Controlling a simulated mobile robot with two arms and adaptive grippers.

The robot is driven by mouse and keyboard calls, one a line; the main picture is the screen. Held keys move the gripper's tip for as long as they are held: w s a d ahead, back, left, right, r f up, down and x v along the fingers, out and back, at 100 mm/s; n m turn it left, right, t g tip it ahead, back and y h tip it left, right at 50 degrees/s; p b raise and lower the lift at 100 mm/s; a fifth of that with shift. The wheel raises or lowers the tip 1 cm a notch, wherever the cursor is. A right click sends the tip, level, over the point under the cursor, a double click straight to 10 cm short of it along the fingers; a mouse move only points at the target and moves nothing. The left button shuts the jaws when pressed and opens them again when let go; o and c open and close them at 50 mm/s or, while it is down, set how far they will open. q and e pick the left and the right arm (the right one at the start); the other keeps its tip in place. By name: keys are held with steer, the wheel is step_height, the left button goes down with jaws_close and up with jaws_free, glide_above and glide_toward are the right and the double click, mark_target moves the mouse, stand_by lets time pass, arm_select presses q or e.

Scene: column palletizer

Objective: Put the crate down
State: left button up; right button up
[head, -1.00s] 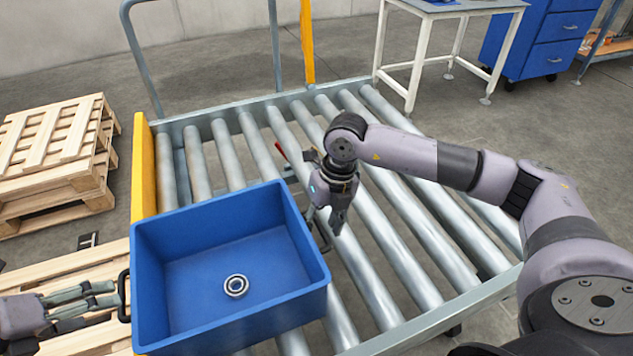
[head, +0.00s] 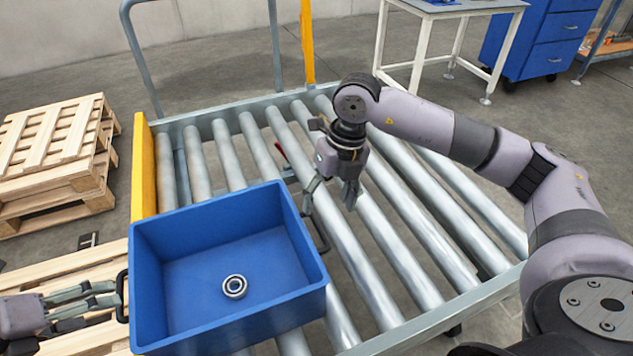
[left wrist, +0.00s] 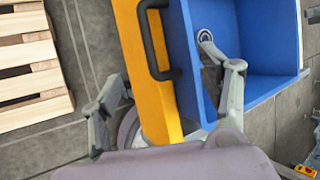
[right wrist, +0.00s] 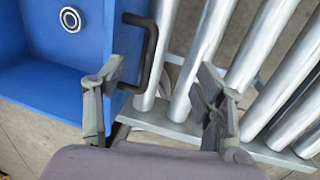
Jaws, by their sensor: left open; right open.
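The blue crate (head: 228,262) sits at the left part of the roller conveyor in the head view, with a metal ring (head: 234,286) inside on its floor. My left gripper (head: 112,300) is open beside the crate's left handle (head: 122,296); in the left wrist view the fingers (left wrist: 165,98) are spread, with the black handle (left wrist: 155,42) beyond them. My right gripper (head: 332,195) is open and empty, above the rollers just right of the crate. In the right wrist view the crate's right handle (right wrist: 147,52) lies beyond the open fingers (right wrist: 160,100). Whether the crate's underside rests fully on the rollers is hidden.
The roller conveyor (head: 385,240) is empty right of the crate. A yellow guard (head: 144,165) borders its left end. Wooden pallets (head: 60,150) stand at the left. A white-legged table (head: 420,50) and a blue drawer cabinet (head: 545,45) stand behind.

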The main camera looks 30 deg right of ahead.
steer(key=shift+d+r, duration=0.25)
steer(key=shift+r, duration=0.9)
steer(key=shift+d+r, duration=0.2)
steer(key=shift+r, duration=0.95)
